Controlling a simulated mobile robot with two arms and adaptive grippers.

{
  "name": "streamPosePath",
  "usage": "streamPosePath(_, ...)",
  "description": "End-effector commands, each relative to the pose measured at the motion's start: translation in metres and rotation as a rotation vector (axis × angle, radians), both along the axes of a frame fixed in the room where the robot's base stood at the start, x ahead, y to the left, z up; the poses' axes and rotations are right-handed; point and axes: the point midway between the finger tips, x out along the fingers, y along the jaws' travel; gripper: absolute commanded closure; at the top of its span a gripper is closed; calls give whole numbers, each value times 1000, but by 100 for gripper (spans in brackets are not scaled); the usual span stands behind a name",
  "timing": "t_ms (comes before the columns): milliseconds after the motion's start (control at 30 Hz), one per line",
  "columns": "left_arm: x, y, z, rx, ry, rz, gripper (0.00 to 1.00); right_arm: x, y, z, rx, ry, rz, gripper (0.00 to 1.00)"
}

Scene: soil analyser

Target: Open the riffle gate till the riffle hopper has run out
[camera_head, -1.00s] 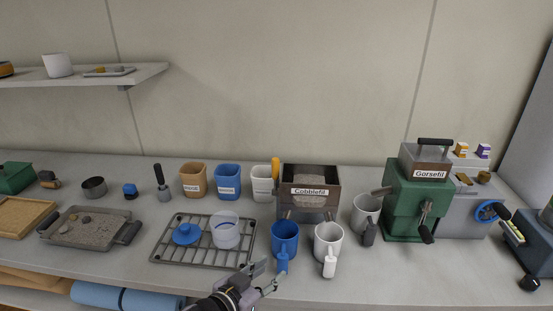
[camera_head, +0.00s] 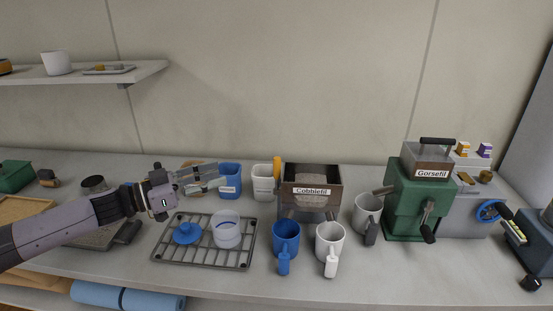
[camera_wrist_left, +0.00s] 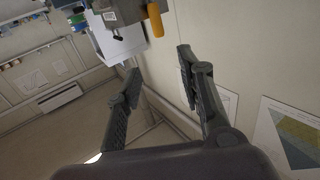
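A blue mug (camera_head: 286,238) and a white mug (camera_head: 329,240) stand in front below the hopper. My left gripper (camera_head: 216,175) is open and empty, left of the hopper and pointing toward it. In the left wrist view its fingers (camera_wrist_left: 158,65) are apart, with the orange handle (camera_wrist_left: 155,19) beyond them. My right gripper is not in view.
A blue cup (camera_head: 229,181) and a white cup (camera_head: 263,184) stand between my gripper and the hopper. A wire rack (camera_head: 165,245) with a blue lid and clear beaker lies in front. A green "Gorsefil" machine (camera_head: 405,205) and a grey mug (camera_head: 366,214) are right.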

Motion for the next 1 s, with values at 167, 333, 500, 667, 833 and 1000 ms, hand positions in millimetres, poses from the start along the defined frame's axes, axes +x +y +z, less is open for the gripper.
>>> streamPosePath(167, 15, -26, 2, -2, 0, -5, 64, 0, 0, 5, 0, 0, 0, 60)
streamPosePath(333, 36, -58, 2, -1, -2, -5, 64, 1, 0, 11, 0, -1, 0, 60)
streamPosePath(500, 57, -90, 2, -1, -2, -4, 64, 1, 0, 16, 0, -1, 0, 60)
streamPosePath(667, 74, -116, 2, 0, -1, -3, 64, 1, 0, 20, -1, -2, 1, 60)
streamPosePath(833, 87, -133, 1, 0, -2, -1, 64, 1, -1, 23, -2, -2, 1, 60)
streamPosePath(1000, 93, -141, 0, 2, -2, 0, 64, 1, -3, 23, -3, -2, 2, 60)
